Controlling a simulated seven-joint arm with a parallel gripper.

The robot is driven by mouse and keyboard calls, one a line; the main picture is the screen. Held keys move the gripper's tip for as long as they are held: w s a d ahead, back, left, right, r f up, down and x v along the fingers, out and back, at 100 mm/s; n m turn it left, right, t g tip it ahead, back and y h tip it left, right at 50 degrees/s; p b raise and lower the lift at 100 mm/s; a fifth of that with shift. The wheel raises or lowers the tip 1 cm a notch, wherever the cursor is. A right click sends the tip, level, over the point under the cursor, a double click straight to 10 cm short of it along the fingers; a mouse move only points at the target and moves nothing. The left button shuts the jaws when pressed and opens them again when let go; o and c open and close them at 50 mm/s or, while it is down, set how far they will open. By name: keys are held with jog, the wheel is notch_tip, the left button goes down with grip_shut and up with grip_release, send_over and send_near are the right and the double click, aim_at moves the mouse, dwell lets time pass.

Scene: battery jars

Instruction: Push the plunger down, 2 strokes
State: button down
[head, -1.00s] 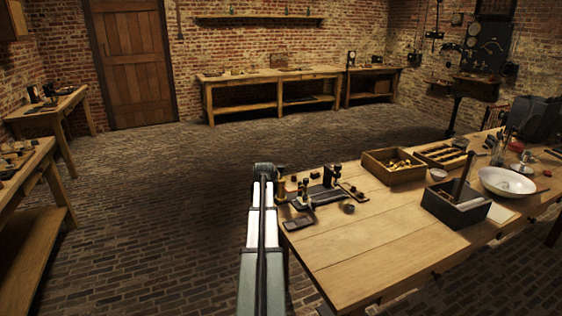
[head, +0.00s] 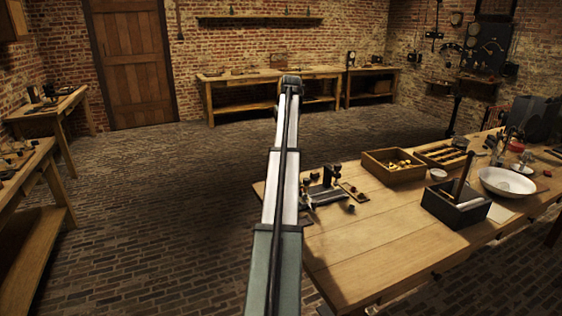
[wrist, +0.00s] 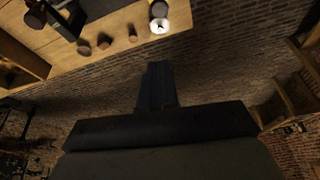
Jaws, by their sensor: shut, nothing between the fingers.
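A small dark upright device (head: 331,177) stands on a base near the left end of the bench in the head view; I cannot tell for sure whether it is the plunger.
The wooden bench (head: 365,245) has a clear front. It carries a box of brass pieces (head: 393,175), a black box with an upright rod (head: 455,217) and a white bowl (head: 507,183). Small brown cylinders (wrist: 104,41) stand near the bench edge. Open brick floor lies left.

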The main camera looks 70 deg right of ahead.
jog(key=shift+s+a+f+n+y, duration=0.15)
jog(key=shift+a+f+n+y, duration=0.1)
jog(key=shift+a+n+y, duration=0.4)
jog(key=shift+n, duration=0.25)
jog(key=x, duration=1.2)
jog(key=shift+s+a+f, duration=0.1)
jog(key=shift+s+f, duration=0.2)
jog(key=shift+s, duration=0.05)
jog(key=shift+f, duration=0.75)
jog(key=shift+f, duration=0.1)
jog(key=shift+f, duration=1.25)
